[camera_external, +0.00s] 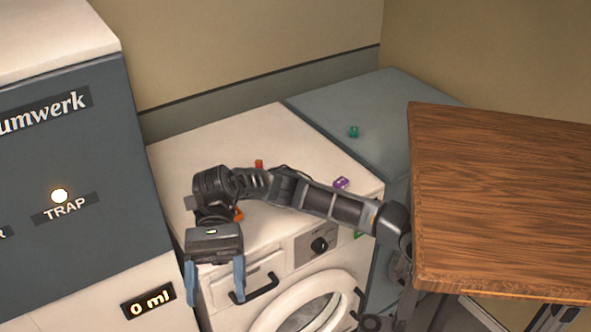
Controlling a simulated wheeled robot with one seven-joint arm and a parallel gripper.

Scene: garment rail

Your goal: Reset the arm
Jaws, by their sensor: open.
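My gripper (214,281) is open and points down, its two blue fingers apart with nothing between them. It is in front of the upper front of the white washing machine (290,140), near the drawer handle. My dark arm reaches left from the lower right across the machine's top front edge and bends down at the wrist. The arm hides part of the machine's top and front panel.
A wooden table (500,195) stands at right. A tall dark cabinet (70,170) stands close at left.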

